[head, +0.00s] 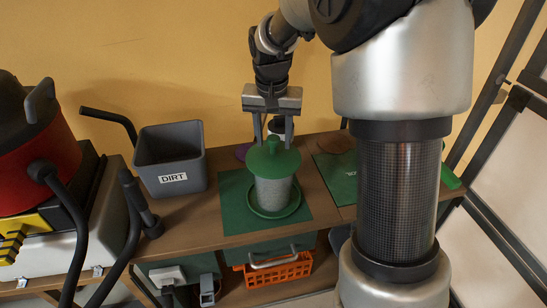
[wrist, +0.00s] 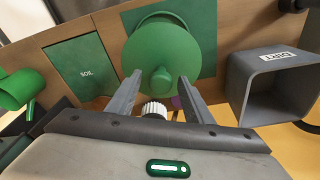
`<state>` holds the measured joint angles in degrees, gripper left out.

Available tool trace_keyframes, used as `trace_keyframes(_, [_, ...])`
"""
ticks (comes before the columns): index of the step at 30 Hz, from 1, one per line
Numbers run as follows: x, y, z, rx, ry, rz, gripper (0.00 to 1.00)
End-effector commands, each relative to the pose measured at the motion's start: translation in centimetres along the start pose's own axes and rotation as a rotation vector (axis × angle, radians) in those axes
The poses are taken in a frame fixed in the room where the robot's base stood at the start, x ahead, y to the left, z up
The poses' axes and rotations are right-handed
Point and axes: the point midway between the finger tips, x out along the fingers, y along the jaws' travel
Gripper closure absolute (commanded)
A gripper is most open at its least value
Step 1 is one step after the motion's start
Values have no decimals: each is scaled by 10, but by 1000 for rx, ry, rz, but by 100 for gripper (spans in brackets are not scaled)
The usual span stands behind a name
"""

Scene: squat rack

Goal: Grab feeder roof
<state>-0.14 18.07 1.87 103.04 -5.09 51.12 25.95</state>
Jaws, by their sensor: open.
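The feeder roof (head: 285,164) is a green disc with a knob on top, and it sits on the feeder's pale grey cylinder (head: 273,194). The cylinder stands upright on a round green base dish (head: 292,207). My gripper (head: 273,143) is open and points down, with its fingers close to the knob in the head view. In the wrist view the green roof (wrist: 170,45) lies ahead of the fingertips (wrist: 160,76), with its knob lined up between them. I cannot tell whether the fingers touch it. The gripper holds nothing.
The feeder stands on a green mat (head: 235,205) on a wooden bench. A grey bin marked DIRT (head: 172,157) stands to its left. A green SOIL mat (head: 337,185) lies to the right. A white-ridged round thing (wrist: 154,109) shows between the fingers in the wrist view.

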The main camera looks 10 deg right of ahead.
Motion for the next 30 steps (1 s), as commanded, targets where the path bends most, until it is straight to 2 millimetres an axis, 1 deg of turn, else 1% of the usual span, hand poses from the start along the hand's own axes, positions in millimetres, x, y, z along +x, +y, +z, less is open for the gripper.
trace_keyframes(1, [7, 0, 1, -1, -2, 1, 54])
trace_keyframes(3, [12, 0, 0, -1, 0, 0, 54])
trace_keyframes(11, [13, 0, 0, -1, 0, 0, 54])
trace_keyframes(12, [13, 0, 0, -1, 0, -1, 60])
trace_keyframes(19, [13, 0, 0, -1, 0, -1, 99])
trace_keyframes(27, [12, -1, 0, -1, 1, -1, 100])
trace_keyframes(30, [6, -1, -2, 0, 3, -2, 100])
